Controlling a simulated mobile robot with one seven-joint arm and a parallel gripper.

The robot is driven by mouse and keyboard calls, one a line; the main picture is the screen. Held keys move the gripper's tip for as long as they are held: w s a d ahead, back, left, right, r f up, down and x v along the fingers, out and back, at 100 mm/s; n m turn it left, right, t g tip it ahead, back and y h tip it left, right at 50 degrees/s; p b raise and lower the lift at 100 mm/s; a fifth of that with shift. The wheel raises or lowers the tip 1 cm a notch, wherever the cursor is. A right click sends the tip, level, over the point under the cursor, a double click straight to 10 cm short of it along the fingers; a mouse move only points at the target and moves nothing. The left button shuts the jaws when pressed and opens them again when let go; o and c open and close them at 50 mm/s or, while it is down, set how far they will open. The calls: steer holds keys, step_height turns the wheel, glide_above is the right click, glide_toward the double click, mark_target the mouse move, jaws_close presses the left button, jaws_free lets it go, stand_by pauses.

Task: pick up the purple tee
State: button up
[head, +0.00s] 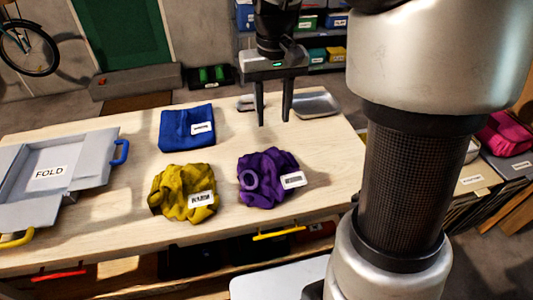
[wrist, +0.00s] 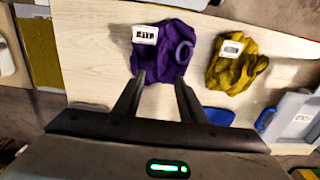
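The purple tee (head: 262,166) lies crumpled on the wooden table, with a white label on its right side and a ring-shaped collar showing. It also shows in the wrist view (wrist: 172,63), at the top middle beyond the fingertips. My gripper (head: 274,122) is open and empty, fingers pointing down. It is in the air behind the tee, seen from the head. In the wrist view the two fingers (wrist: 159,80) are apart, with bare table between them and the tee just past their tips.
A crumpled yellow garment (head: 178,187) lies left of the tee. A folded blue garment (head: 178,128) lies behind it. A grey folding board (head: 88,160) marked FOLD is at the left. A metal tray (head: 318,104) sits at the back right. Table right of the tee is clear.

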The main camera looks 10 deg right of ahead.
steer(key=b, duration=0.2)
glide_above(271, 163)
steer(key=f, duration=1)
steer(key=shift+s+f, duration=0.2)
steer(key=shift+s, duration=0.1)
steer(key=shift+w+f, duration=0.2)
steer(key=shift+f, duration=1.4)
steer(key=shift+w+f, duration=0.2)
steer(key=shift+f, duration=1.4)
jaws_close()
